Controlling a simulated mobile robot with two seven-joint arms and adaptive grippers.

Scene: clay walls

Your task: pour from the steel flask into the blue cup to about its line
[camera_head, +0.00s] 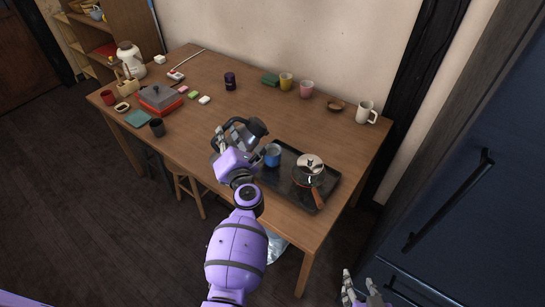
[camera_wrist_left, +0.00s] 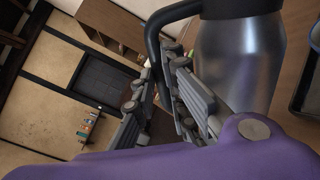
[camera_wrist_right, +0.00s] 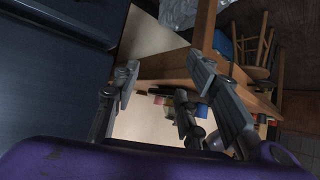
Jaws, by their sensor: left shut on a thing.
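The steel flask (camera_head: 256,128) has a dark top and is in the air just left of and above the blue cup (camera_head: 272,155). It looks tilted, its top towards the cup. In the left wrist view its steel body (camera_wrist_left: 240,62) and black handle (camera_wrist_left: 165,22) fill the upper right. My left gripper (camera_head: 226,142) is shut on the flask's handle; its fingers (camera_wrist_left: 170,92) also show there. The blue cup stands upright on the dark tray (camera_head: 318,197). I cannot see a stream, the cup's line or its level. My right gripper (camera_head: 362,292) is open and empty, away from the table; its fingers show in its wrist view (camera_wrist_right: 160,95).
A lidded pot (camera_head: 309,164) stands on the tray, right of the cup. The table's middle is clear.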

